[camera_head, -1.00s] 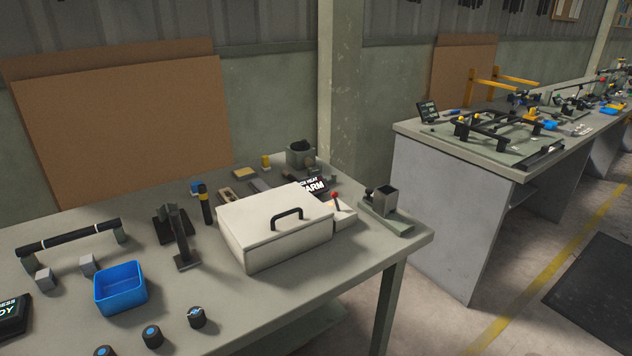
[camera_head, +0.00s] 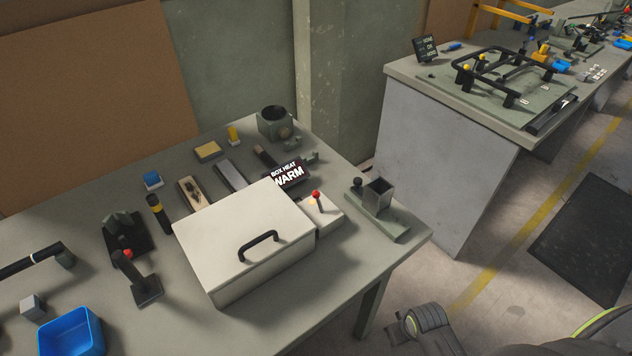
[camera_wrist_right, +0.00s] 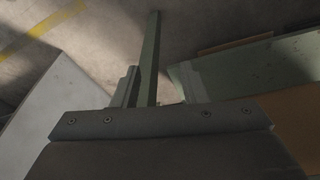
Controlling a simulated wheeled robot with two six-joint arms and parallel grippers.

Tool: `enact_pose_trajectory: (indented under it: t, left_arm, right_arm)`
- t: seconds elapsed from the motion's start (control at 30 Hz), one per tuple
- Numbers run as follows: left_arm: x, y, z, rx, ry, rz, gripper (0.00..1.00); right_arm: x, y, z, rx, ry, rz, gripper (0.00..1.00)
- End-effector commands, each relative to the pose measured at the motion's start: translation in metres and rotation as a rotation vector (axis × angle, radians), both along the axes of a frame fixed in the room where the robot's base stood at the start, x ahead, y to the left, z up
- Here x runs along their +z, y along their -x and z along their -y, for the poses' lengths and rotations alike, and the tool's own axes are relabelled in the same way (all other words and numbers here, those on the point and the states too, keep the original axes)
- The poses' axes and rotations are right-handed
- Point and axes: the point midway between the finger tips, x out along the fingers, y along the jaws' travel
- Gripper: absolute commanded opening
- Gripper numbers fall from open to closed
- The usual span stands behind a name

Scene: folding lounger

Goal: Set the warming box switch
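The white warming box (camera_head: 245,240) sits on the workbench with its lid closed and a black handle on top. A small white switch block (camera_head: 322,216) stands against its right side, with a red-tipped lever (camera_head: 317,198). Behind it a small dark display (camera_head: 288,174) reads "BOX HEAT WARM". Part of my right arm shows at the lower right of the head view, over the floor and away from the box. My left gripper is not in view.
A grey-green fixture with a square metal cup (camera_head: 378,194) stands right of the switch near the bench corner. A blue bin (camera_head: 70,334), black stands and a yellow-banded cylinder (camera_head: 159,214) lie left of the box. A second bench (camera_head: 450,90) stands beyond a gap.

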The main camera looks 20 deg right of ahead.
Motion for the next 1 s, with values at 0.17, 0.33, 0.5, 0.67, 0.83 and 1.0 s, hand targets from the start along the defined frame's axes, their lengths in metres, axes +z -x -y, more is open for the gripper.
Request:
enact_pose_trajectory:
  t: [0.17,0.33,0.5,0.67,0.83,1.0]
  left_arm:
    - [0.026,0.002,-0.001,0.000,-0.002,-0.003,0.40]
    - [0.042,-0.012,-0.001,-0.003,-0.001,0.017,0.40]
    - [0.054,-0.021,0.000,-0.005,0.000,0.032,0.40]
    - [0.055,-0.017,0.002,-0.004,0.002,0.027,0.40]
    - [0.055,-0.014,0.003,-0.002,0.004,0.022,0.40]
    - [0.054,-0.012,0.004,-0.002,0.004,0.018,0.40]
  right_arm:
    - [0.093,-0.016,-0.009,0.056,-0.008,0.029,0.40]
    - [0.158,-0.024,-0.019,0.120,-0.016,0.045,0.40]
    - [0.215,-0.048,-0.032,0.258,-0.036,0.047,0.40]
    - [0.232,-0.081,-0.041,0.388,-0.062,0.033,0.40]
    - [0.252,-0.129,-0.048,0.538,-0.095,0.021,0.40]
    - [0.293,-0.191,-0.056,0.733,-0.138,0.018,0.40]
